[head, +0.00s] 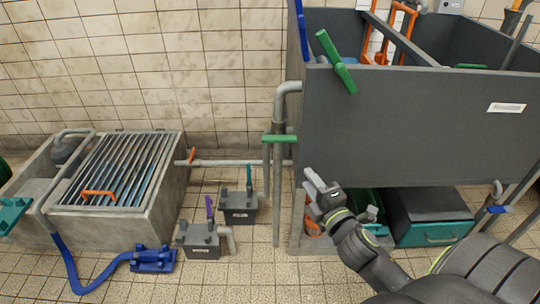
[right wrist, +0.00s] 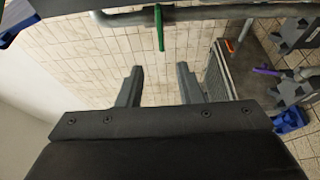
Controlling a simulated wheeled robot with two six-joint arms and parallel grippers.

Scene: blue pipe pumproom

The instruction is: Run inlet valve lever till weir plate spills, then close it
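My right gripper (head: 313,184) is in front of the dark grey tank's lower left corner; the right wrist view shows its two fingers (right wrist: 158,76) apart with nothing between them. A green lever (head: 337,62) slants across the upper left edge of the tank (head: 400,130). A green bar handle (head: 279,138) lies level on the upright pipe left of the tank, apart from my gripper. A green handle (right wrist: 160,28) hangs at a grey pipe beyond the fingers in the right wrist view. No label marks the inlet valve lever, and I cannot pick out the weir plate. My left gripper is not in view.
A concrete trough (head: 105,233) with a grating stands at the left. An orange lever (head: 192,155) sits on the level pipe. Two dark boxes (head: 240,210) (head: 198,240) with upright levers and a blue hose (head: 90,287) are on the floor. A green-fronted case (head: 432,234) is under the tank.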

